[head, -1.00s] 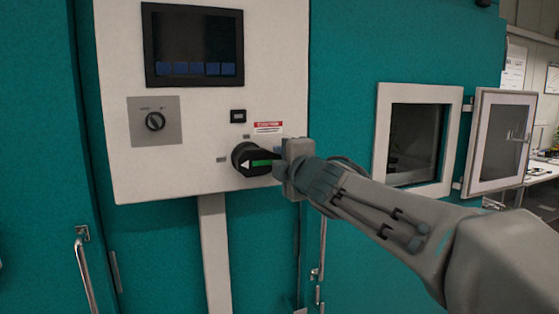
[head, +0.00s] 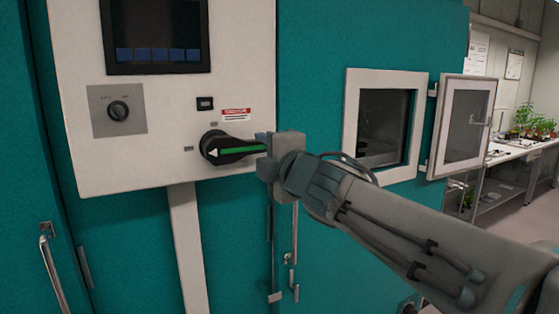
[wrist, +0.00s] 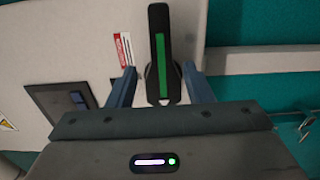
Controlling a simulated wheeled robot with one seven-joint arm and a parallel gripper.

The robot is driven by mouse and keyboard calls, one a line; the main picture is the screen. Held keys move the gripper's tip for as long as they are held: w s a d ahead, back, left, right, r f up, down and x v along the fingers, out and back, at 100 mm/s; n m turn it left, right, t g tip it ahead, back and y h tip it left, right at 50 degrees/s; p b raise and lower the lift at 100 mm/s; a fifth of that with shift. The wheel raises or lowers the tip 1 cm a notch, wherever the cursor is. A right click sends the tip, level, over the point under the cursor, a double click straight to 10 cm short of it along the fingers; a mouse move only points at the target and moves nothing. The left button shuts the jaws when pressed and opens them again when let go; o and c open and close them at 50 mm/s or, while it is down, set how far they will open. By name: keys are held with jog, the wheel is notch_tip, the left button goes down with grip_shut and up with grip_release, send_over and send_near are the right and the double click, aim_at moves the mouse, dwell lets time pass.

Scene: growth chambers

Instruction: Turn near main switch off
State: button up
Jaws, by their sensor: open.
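The main switch is a black rotary handle (head: 230,149) with a green stripe and a white arrow mark, low on the white control panel (head: 160,165). In the head view the handle lies about level, its long end to the right. My gripper (head: 264,146) is at that long end and hides its tip. In the wrist view the handle (wrist: 159,50) stands between the two blue fingers of my gripper (wrist: 159,68). The fingers are apart, with a gap on each side of the handle.
A smaller selector knob (head: 118,111) and a dark screen (head: 157,36) are on the same panel. To the right, a small window door (head: 467,125) stands open. A bench with plants (head: 535,125) is at the far right.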

jog(key=v, duration=0.6)
jog(key=shift+s+p, duration=0.2)
jog(key=shift+p, duration=0.25)
jog(key=shift+d, duration=0.1)
jog(key=s+d+f+m+g+h, duration=0.2)
jog(key=d+f+m+g+h, duration=0.2)
jog(key=d+f+m+h, duration=0.75)
jog(key=s+d+f+m+g+y, duration=0.1)
jog(key=s+f+m+g, duration=0.3)
jog(key=f, duration=0.5)
jog(key=s+d+f+m+g+y, duration=0.1)
jog(key=s+f+m+g, duration=0.3)
jog(key=s+f+m, duration=0.4)
notch_tip(320, 180, down, 3)
jog(key=s+y, duration=0.1)
jog(key=s, duration=0.1)
jog(key=shift+s+r+g, duration=0.25)
jog(key=shift+s+g, duration=0.05)
jog(key=shift+s, duration=0.05)
